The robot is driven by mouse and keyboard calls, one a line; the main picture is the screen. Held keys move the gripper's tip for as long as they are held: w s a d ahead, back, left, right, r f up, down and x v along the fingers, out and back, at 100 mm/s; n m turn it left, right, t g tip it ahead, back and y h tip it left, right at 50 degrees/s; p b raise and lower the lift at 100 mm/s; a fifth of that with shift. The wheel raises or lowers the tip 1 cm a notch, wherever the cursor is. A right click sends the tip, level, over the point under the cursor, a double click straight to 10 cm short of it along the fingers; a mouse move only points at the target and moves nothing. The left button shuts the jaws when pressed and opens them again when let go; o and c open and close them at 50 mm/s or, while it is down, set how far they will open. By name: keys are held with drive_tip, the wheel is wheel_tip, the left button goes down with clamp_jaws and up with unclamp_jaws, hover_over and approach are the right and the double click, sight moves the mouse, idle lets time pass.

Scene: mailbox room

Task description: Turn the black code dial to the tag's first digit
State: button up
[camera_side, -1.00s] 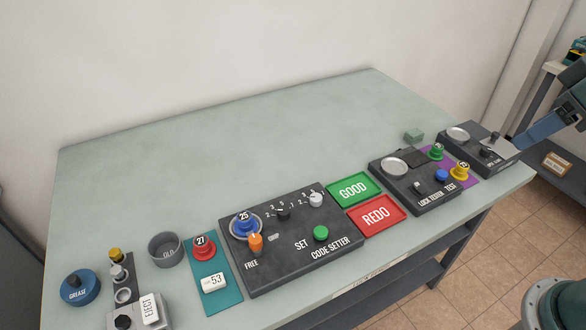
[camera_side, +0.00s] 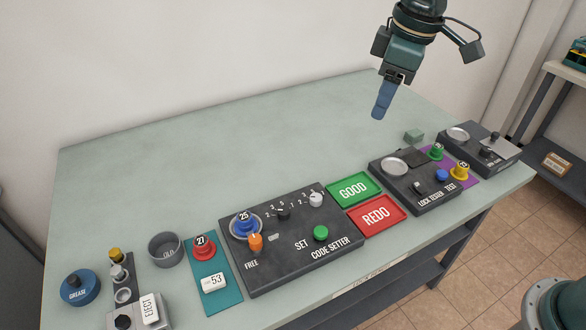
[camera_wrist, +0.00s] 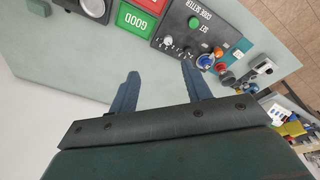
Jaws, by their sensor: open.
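The black code dial (camera_side: 283,213) sits on the code setter (camera_side: 290,262), a dark box, with small numbers around it. A white dial (camera_side: 316,199) is to its right. The blue lock labelled 25 (camera_side: 245,225) is seated at the box's left. The tag (camera_side: 213,283), reading 53, lies on the teal mat (camera_side: 223,301) below the red lock labelled 27 (camera_side: 204,247). My gripper (camera_side: 378,115) hangs in the air above the back right of the bench, apart from everything. In the wrist view my gripper (camera_wrist: 162,80) is open and empty, with the code setter (camera_wrist: 207,35) beyond it.
The orange lever (camera_side: 256,243) and green button (camera_side: 321,233) flank the SET label. The green GOOD tray (camera_side: 371,183) and red REDO tray (camera_side: 394,219) lie right of the code setter, then the lock tester (camera_side: 408,204). The bench's back half (camera_side: 220,150) is clear.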

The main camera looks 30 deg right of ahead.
drive_tip(key=w+a+f+n+g, duration=0.1)
drive_tip(key=w+a+f+n, duration=0.2)
drive_tip(key=w+a+f, duration=0.4)
drive_tip(key=n+g, duration=0.1)
drive_tip(key=n, duration=0.1)
hover_over(284, 210)
wheel_tip(284, 210, down, 7)
drive_tip(key=shift+f+h, duration=0.2)
drive_tip(key=shift+h, duration=0.1)
drive_tip(key=shift+f, duration=0.1)
wheel_tip(284, 210, down, 14)
drive_tip(key=shift+r, duration=0.2)
drive_tip(key=c, duration=1)
